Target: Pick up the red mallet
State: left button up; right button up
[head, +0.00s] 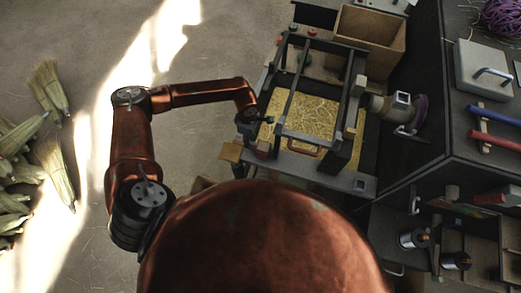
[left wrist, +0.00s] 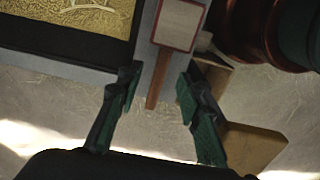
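A mallet with a red-edged, pale-faced head (left wrist: 180,24) and a wooden handle (left wrist: 154,88) shows at the top middle of the left wrist view. It is on the grey edge beside the straw-filled box. A small red thing (head: 263,149) at the same edge in the head view appears to be this mallet, mostly unclear there. My left gripper (head: 248,117) is at the box's left side. In the left wrist view its fingers (left wrist: 160,95) are spread wide, with the handle's end between them and apart from both. My right gripper is out of view.
The box of straw (head: 318,118) has a dark frame over it. A tan wooden block (left wrist: 254,148) is beside one finger. At right, a dark bench (head: 464,118) holds a blue-handled tool (head: 494,114) and a red-handled tool (head: 500,142). Brooms (head: 48,88) lie on the floor at left.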

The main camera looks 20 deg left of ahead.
pick_arm(q)
jog(key=f, duration=0.7)
jog(key=shift+s+a+f, duration=0.1)
jog(key=shift+s+a, duration=0.05)
jog(key=shift+a, duration=0.1)
jog(key=shift+c, duration=0.6)
grip_shut()
